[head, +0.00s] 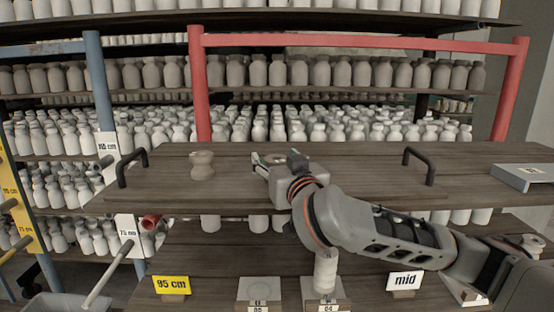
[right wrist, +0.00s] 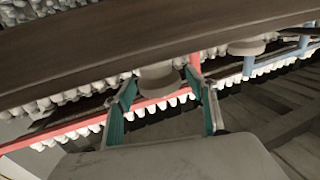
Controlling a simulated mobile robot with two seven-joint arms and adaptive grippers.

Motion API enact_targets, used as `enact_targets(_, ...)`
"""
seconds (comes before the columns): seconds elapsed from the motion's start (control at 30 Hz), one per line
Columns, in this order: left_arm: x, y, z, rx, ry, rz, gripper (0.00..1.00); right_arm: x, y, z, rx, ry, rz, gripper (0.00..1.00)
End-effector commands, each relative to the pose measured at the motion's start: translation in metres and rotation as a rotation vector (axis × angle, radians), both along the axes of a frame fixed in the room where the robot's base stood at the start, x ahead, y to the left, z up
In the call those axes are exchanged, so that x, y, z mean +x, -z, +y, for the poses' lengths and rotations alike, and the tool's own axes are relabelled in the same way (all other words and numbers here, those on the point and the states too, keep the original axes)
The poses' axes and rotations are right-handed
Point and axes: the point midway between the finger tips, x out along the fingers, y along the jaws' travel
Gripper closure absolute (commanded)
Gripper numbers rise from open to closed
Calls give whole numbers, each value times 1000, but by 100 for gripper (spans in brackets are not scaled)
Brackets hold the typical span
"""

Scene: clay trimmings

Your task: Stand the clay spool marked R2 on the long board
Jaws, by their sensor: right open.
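The long board (head: 350,165) runs across the middle of the head view, with a dark handle near each end. One pale clay spool (head: 202,165) stands upright on its left part. My right gripper (head: 277,159) is open just above the board, right of that spool. In the right wrist view, a spool (right wrist: 160,80) is between the open teal fingers, close to the board's edge; contact cannot be told. It is largely hidden in the head view. The farther spool also shows there (right wrist: 247,47). No R2 mark is readable on either. My left gripper is out of view.
On the lower shelf are a yellow 95 cm sign (head: 171,285), a mid sign (head: 404,281), a grey pad (head: 258,289) and a pale upright piece (head: 325,271). A red frame (head: 360,41) and racks of bottles stand behind.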

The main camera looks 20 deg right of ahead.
Motion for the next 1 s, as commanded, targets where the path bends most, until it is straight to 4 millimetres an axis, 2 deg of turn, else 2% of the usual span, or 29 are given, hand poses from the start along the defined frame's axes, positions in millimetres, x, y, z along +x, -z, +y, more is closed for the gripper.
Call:
enact_targets(0.17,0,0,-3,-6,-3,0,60,-1,-4,0,0,0,-1,43)
enact_targets(0.27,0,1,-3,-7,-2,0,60,-12,-3,1,0,-2,-1,43)
enact_targets(0.67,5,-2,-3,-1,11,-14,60,-97,-4,3,1,-5,-3,43)
enact_targets(1.0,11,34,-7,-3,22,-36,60,-106,-11,0,7,11,-24,43)
